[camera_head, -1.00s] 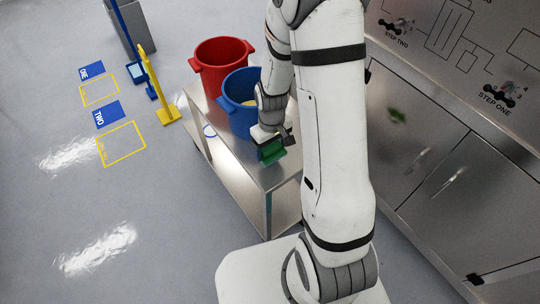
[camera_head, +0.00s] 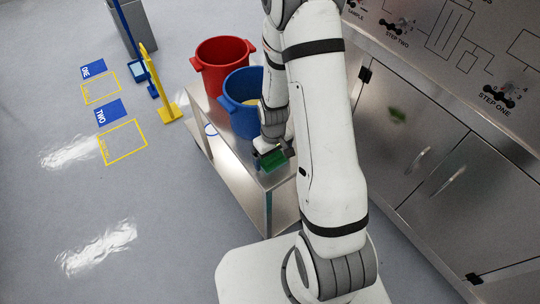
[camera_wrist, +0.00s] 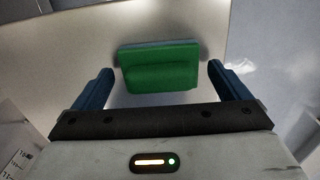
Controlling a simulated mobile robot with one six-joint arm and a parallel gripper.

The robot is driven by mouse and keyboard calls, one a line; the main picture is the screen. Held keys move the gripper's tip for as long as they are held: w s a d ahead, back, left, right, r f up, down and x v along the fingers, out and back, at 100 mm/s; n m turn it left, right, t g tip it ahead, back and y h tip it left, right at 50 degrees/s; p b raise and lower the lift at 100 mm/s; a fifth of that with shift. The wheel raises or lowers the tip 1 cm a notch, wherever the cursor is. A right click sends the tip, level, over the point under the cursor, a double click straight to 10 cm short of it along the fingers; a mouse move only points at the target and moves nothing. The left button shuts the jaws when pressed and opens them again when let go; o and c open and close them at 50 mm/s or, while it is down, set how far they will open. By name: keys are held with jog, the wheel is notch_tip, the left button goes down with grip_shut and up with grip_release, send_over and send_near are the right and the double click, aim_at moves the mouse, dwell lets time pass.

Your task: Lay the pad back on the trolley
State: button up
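The green pad (camera_head: 272,160) is at the near end of the metal trolley (camera_head: 235,172), just below my gripper (camera_head: 268,148) in the head view. In the wrist view the pad (camera_wrist: 160,67) appears to rest on the trolley's pale top, with a greyish layer along its far edge. My gripper (camera_wrist: 161,88) is open there, its two blue fingers wide apart, one on each side of the pad, with clear gaps and no contact visible. In the head view the arm partly hides the fingers.
A blue bucket (camera_head: 240,112) stands on the trolley just behind the pad, and a red bucket (camera_head: 223,66) stands farther back. Steel cabinets (camera_head: 425,165) are on the right. A yellow stand (camera_head: 165,105) and open floor lie to the left.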

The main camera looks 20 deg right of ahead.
notch_tip(320, 180, up, 12)
notch_tip(320, 180, up, 12)
jog(key=m+t, duration=0.2)
send_over(273, 155)
jog(key=s, duration=0.6)
jog(key=s+a+r+m+t, duration=0.1)
jog(key=s+r, duration=0.5)
jog(key=s, duration=0.2)
jog(key=shift+s+r+m+b, duration=0.15)
jog(key=shift+s+m+b, duration=0.15)
jog(key=shift+b, duration=0.1)
jog(key=shift+w, duration=0.15)
dwell(0.3)
